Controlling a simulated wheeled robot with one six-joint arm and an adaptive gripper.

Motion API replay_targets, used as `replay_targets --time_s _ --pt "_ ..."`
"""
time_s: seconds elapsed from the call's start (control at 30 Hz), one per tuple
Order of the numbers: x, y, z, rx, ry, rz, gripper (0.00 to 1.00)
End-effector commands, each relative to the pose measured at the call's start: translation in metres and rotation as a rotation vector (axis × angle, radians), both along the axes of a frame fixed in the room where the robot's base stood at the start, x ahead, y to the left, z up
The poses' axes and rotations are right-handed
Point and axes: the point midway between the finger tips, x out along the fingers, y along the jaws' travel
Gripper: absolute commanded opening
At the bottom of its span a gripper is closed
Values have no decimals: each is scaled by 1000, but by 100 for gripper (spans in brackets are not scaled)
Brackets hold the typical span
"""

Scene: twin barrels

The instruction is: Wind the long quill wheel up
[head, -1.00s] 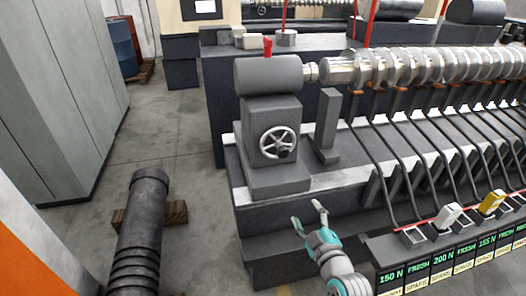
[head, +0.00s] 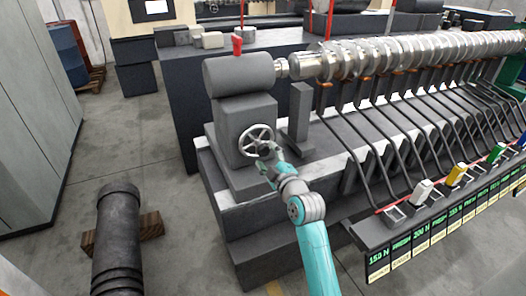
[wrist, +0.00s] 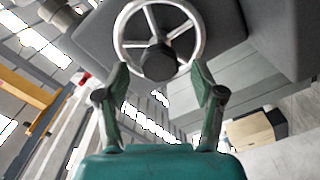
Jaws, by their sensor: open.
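A silver spoked handwheel (head: 247,137) is mounted on the front of a grey pedestal block (head: 231,121). The wheel also shows at the top of the wrist view (wrist: 184,44), with a dark round knob (wrist: 159,62) at its lower part. My gripper (head: 264,162) is at the wheel's lower right in the head view and hides part of it. In the wrist view my gripper (wrist: 160,85) is open, its two fingers on either side of and just below the knob. I cannot tell whether the fingers touch it. Nothing is held.
A long ribbed metal barrel (head: 400,55) runs right above dark bent levers and a labelled tray (head: 395,232). A dark cylinder (head: 117,235) lies on wood at left, with clear floor between.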

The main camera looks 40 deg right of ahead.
Motion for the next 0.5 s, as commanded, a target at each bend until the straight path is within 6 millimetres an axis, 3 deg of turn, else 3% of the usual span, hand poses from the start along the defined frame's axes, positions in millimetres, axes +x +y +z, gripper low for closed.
replay_targets --time_s 0.2,0.5 --pt "25 -7 1 -1 -2 1 68" --pt "32 -9 0 0 -1 1 68"
